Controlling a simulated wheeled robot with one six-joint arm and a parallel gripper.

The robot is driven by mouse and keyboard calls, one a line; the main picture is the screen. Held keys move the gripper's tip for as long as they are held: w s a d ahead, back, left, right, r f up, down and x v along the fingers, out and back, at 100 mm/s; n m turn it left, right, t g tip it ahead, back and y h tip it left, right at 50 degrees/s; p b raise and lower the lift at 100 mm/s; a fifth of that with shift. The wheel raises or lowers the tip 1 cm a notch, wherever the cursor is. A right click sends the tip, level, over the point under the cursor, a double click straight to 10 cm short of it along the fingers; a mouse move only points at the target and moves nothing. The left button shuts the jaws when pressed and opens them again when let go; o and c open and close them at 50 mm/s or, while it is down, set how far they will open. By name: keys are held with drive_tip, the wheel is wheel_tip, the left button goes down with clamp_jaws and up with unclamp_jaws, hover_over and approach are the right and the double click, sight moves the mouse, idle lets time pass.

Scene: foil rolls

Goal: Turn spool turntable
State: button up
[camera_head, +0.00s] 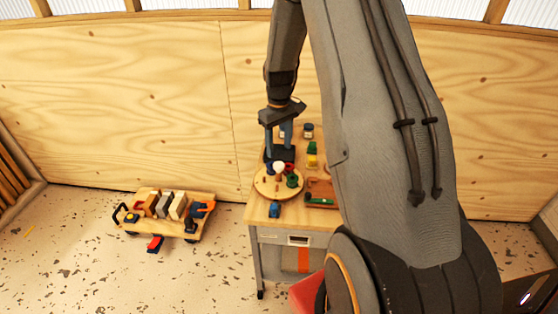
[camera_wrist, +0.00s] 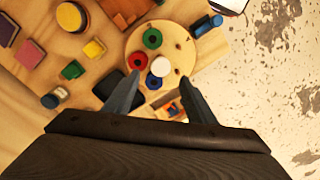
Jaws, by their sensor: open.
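The spool turntable (camera_head: 264,186) is a round light-wood disc on the wooden workbench top. It carries several spools, and pegs stand bare on part of it. In the wrist view the turntable (camera_wrist: 182,35) shows a green spool (camera_wrist: 152,38), a red spool (camera_wrist: 138,61), a white spool (camera_wrist: 161,66) and a blue spool (camera_wrist: 154,81). My gripper (camera_wrist: 163,88) is open, with one grey-blue finger on each side of the blue and white spools. In the head view my gripper (camera_head: 278,146) points down above the turntable's far side. I cannot tell whether the fingers touch anything.
Green and yellow blocks (camera_head: 312,154) and a jar (camera_head: 308,131) stand behind.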

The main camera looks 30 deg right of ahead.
sight(279, 164)
drive_tip(key=shift+f+p, duration=1)
drive_tip(key=shift+f, duration=2.5)
drive_tip(key=shift+a, duration=0.1)
clamp_jaws()
